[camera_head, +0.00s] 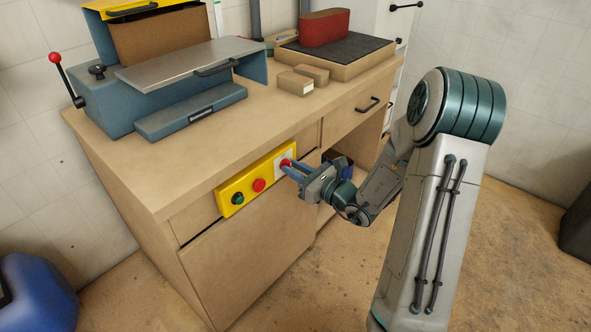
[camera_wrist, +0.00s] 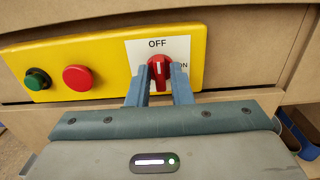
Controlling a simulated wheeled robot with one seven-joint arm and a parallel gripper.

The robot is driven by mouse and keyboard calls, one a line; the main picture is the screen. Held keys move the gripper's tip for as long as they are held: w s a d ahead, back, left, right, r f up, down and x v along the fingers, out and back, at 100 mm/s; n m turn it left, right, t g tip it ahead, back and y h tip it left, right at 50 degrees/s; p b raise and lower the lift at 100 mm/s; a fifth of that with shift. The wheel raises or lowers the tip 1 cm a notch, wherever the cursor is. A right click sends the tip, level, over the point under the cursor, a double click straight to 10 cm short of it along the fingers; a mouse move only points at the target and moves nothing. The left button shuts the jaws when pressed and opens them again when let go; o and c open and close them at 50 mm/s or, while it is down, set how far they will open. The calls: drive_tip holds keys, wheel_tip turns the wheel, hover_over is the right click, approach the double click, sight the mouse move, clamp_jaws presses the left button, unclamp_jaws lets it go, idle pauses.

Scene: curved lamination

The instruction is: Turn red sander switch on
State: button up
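The red sander switch (camera_wrist: 159,74) is a red rotary knob on a white plate (camera_wrist: 137,52) at the right end of the yellow panel (camera_wrist: 110,61). Its white pointer mark stands upright, toward the word OFF; ON is printed to its right, partly covered by a finger. My gripper (camera_wrist: 160,79) has one blue finger on each side of the knob, with the tips close against it. I cannot tell whether the fingers press on it. In the head view, my gripper (camera_head: 289,164) reaches the panel (camera_head: 240,186) from the right and covers most of the switch.
A red button (camera_wrist: 77,78) and a green button (camera_wrist: 37,79) sit left of the switch. The panel is on the front of a wooden bench (camera_head: 205,155). On the bench stand a blue machine (camera_head: 105,105), small blocks (camera_head: 295,83) and a red sanding belt (camera_head: 324,27).

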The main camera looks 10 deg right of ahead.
clamp_jaws()
drive_tip(key=shift+p, duration=0.3)
drive_tip(key=shift+r+m+p, duration=0.25)
drive_tip(key=shift+m+p, duration=0.65)
drive_tip(key=shift+p, duration=0.25)
drive_tip(key=m+p, duration=0.3)
drive_tip(key=p, duration=0.2)
drive_tip(key=shift+d, duration=0.1)
drive_tip(key=shift+w+d+f+m+p, duration=0.1)
drive_tip(key=shift+f+m+p, duration=0.1)
drive_tip(key=shift+m+p, duration=3.15)
drive_tip(key=shift+f+m+p, duration=0.2)
drive_tip(key=shift+m+p, duration=2.95)
drive_tip(key=shift+p, duration=0.25)
